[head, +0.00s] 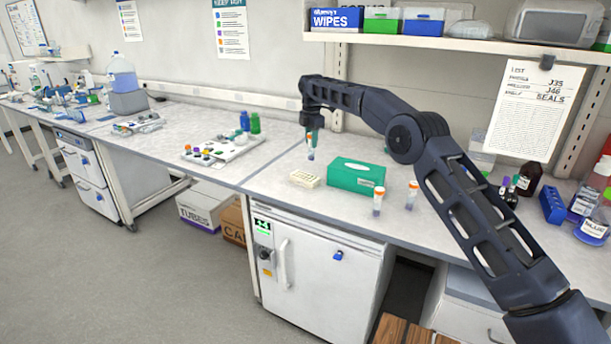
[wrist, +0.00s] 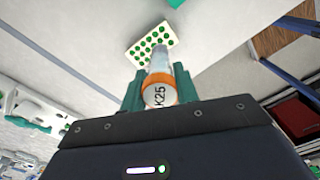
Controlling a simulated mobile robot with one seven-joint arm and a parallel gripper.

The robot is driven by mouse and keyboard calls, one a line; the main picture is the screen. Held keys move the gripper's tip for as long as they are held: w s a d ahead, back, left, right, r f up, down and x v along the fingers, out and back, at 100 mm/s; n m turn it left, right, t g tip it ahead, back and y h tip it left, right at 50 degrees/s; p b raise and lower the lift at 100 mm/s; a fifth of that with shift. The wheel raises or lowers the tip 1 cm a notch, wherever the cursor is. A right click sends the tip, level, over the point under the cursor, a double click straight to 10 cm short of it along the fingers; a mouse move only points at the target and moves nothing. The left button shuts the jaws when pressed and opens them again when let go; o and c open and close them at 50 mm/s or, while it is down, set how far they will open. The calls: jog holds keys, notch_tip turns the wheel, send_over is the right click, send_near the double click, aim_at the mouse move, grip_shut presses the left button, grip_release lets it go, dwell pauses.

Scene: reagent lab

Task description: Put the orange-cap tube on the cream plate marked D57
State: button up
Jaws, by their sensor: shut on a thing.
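My gripper (head: 312,136) is shut on an orange-cap tube (head: 311,154), which hangs roughly upright above the bench. In the wrist view the tube (wrist: 160,62) is between the green fingers, its cap end marked K25 facing the camera. A small cream plate (head: 304,180) lies on the bench below the tube, left of the green box. In the wrist view the plate (wrist: 133,53) shows rows of green wells, and the tube's far end overlaps its lower part. The tube and plate are apart in the head view. I cannot read a mark on the plate.
A green box (head: 357,175) stands close right of the plate. A white tray (head: 238,148) with coloured caps lies to the left. The bench's front edge is close to the plate.

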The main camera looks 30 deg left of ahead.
aim_at(311, 157)
jog(key=shift+f, duration=4.05)
jog(key=shift+f, duration=0.1)
jog(key=o, duration=0.9)
jog(key=shift+o, duration=0.2)
notch_tip(311, 157, up, 12)
jog(key=shift+f, duration=0.2)
jog(key=shift+r, duration=0.35)
